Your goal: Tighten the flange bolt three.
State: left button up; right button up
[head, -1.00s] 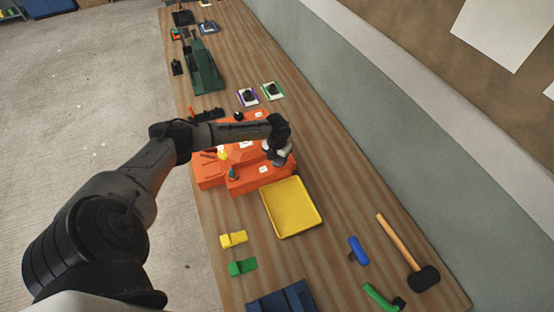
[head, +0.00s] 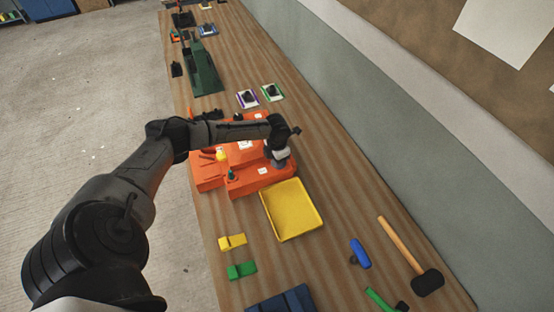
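The orange mould (head: 257,178) sits on the wooden bench, with small white labels on it. A yellow piece (head: 221,155) and a dark teal piece (head: 232,174) stand on its near-left part. My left arm reaches over the mould from the left. My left gripper (head: 278,163) points down at the mould's right end; its fingers are small and partly hidden by the wrist, so I cannot tell if they are open or touch anything. I cannot make out flange bolt three or its number. My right gripper is not in view.
A yellow tray (head: 291,209) lies empty just in front of the mould. A yellow block (head: 232,242), a green block (head: 241,270), a blue tool (head: 360,253) and a mallet (head: 425,282) lie nearer. A dark green mould (head: 204,72) stands farther back. Bench right of the tray is clear.

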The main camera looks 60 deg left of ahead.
pick_arm(q)
jog(key=shift+r, duration=0.15)
jog(key=o, duration=0.5)
jog(key=shift+c, duration=0.2)
jog(key=o, duration=0.5)
jog(key=shift+c, duration=0.2)
notch_tip(320, 180, up, 8)
jog(key=p, duration=0.7)
